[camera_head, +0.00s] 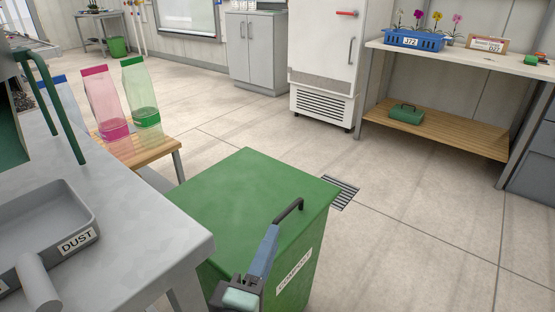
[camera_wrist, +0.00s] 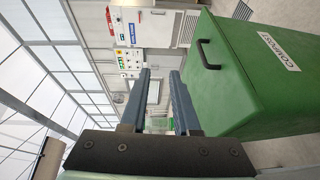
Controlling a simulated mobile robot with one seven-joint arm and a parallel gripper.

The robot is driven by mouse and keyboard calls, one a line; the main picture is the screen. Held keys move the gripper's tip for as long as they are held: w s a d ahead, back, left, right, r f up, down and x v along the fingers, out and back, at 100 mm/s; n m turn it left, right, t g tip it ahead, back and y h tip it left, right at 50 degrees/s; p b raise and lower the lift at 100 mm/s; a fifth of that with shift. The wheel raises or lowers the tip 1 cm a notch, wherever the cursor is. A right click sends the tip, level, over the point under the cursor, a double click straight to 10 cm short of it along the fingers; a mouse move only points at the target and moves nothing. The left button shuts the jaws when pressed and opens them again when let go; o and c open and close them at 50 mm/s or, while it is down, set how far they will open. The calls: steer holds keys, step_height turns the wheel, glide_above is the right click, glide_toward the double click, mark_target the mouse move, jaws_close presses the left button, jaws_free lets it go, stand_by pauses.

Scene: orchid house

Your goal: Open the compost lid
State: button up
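The green compost bin (camera_head: 297,270) stands on the floor in front of me, with a white "COMPOST" label on its side. Its flat green lid (camera_head: 235,195) lies closed on top. A black bar handle (camera_head: 290,208) sits near the lid's edge. My gripper (camera_head: 271,232) is beside the handle at the labelled side. In the wrist view my gripper (camera_wrist: 160,74) has its two blue-grey fingers apart with nothing between them. The handle (camera_wrist: 208,54) is to the right of both fingers there, and the lid (camera_wrist: 210,85) is close to the right finger.
A grey workbench (camera_head: 160,230) with a DUST tray (camera_head: 60,238) stands close on the left. Behind it, a wooden stool (camera_head: 150,148) holds pink and green translucent bags. A floor drain (camera_head: 342,194) lies beyond the bin. The floor to the right is clear.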

step_height(320, 180, up, 17)
steer(key=w+d+m+t+y, duration=0.1)
steer(key=m+t, duration=0.3)
steer(key=m, duration=0.3)
steer(key=shift+d+m+b, duration=0.2)
steer(key=shift+m+b, duration=0.1)
steer(key=shift+b, duration=0.05)
